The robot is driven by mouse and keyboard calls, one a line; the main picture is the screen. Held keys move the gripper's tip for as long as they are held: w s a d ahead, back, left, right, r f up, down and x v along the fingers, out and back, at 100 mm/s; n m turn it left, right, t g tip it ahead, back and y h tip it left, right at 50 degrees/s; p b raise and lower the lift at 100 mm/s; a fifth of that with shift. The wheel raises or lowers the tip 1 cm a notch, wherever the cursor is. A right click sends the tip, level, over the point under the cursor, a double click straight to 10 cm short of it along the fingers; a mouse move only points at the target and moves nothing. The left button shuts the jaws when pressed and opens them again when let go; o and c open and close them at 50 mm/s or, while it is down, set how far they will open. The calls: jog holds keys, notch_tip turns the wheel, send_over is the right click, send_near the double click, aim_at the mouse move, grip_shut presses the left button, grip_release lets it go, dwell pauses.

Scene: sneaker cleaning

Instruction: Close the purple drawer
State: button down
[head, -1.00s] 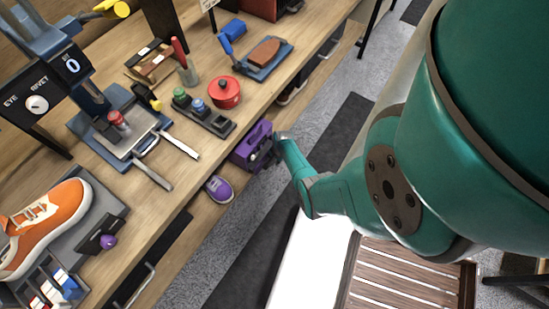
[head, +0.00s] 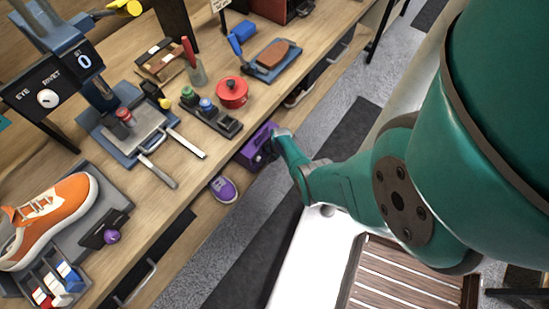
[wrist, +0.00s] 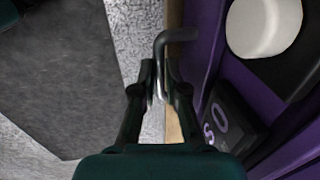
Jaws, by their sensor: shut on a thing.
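The purple drawer (head: 258,146) sticks out from under the front edge of the workbench in the head view. In the wrist view its purple side wall (wrist: 205,35) runs along the right, with a white round thing (wrist: 262,25) and a dark block with pale characters (wrist: 228,120) inside. A bent grey metal handle (wrist: 163,45) is on its front. My gripper (wrist: 160,92) is shut on this handle, with a finger on each side. In the head view my wrist meets the drawer front, and the fingertips are hard to make out.
A purple sneaker (head: 224,189) sits in an opening below the bench edge, left of the drawer. The workbench (head: 205,145) holds a red pot (head: 232,92), a tray of knobs and an orange sneaker (head: 52,218). A slatted wooden surface (head: 405,275) lies at the lower right.

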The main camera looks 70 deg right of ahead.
jog(key=shift+w+r, duration=0.1)
jog(key=shift+w, duration=0.1)
jog(key=c, duration=1.2)
grip_release()
notch_tip(320, 180, up, 12)
jog(key=s, duration=0.2)
jog(key=shift+a, duration=0.2)
jog(key=shift+f, duration=0.2)
